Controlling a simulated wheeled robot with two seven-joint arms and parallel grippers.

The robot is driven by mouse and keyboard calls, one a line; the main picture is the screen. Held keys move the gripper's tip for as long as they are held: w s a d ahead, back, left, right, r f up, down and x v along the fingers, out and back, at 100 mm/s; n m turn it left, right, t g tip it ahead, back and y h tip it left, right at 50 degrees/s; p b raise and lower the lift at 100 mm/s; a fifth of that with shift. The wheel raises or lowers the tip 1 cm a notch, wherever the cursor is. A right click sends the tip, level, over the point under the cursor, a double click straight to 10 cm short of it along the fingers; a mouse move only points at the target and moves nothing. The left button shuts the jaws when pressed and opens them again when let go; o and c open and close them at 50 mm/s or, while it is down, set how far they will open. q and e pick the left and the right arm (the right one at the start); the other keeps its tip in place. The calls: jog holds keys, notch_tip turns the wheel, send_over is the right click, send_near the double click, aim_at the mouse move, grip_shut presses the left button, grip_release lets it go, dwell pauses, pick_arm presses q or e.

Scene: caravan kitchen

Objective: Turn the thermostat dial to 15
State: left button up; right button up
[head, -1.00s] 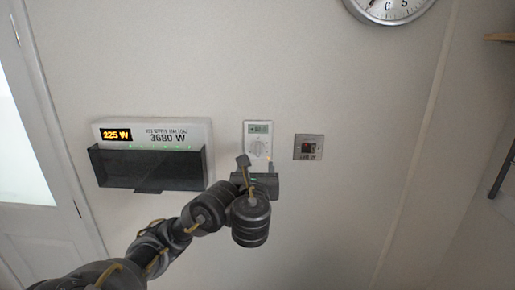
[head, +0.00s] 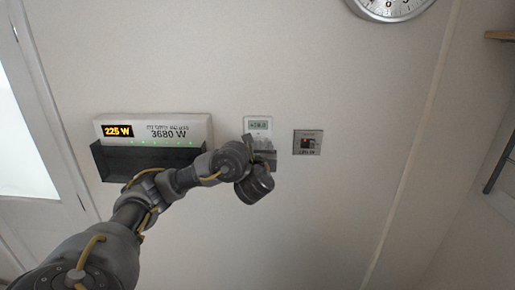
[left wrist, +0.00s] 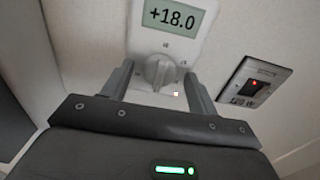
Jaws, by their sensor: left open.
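The thermostat (head: 258,124) is a white wall panel with a small display at its top. In the left wrist view its display (left wrist: 170,17) reads +18.0. The grey thermostat dial (left wrist: 158,71) sits below the display, with its raised grip roughly upright. My left gripper (left wrist: 159,80) is open, with one finger on each side of the dial and a gap showing on both sides. In the head view my left gripper (head: 262,148) covers the dial and the lower part of the thermostat. My right gripper is not in view.
A power meter box (head: 153,132) showing 225 W and 3680 W, with a dark tray under it, is left of the thermostat. A small switch plate (head: 307,143) with a red light is close on the right. A clock (head: 392,7) hangs above right. The wall below is clear.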

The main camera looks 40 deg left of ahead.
pick_arm(q)
jog(key=shift+a, duration=0.15)
jog(key=c, duration=1)
jog(key=n+b, duration=1.1)
jog(key=b, duration=0.1)
jog(key=n+b, duration=1.1)
jog(key=b, duration=0.1)
jog(key=shift+f+n+b, duration=0.2)
jog(key=shift+n+b, duration=0.1)
jog(key=shift+b, duration=0.1)
jog(key=shift+n+b, duration=0.45)
jog(key=shift+n, duration=0.15)
jog(key=shift+r, duration=0.1)
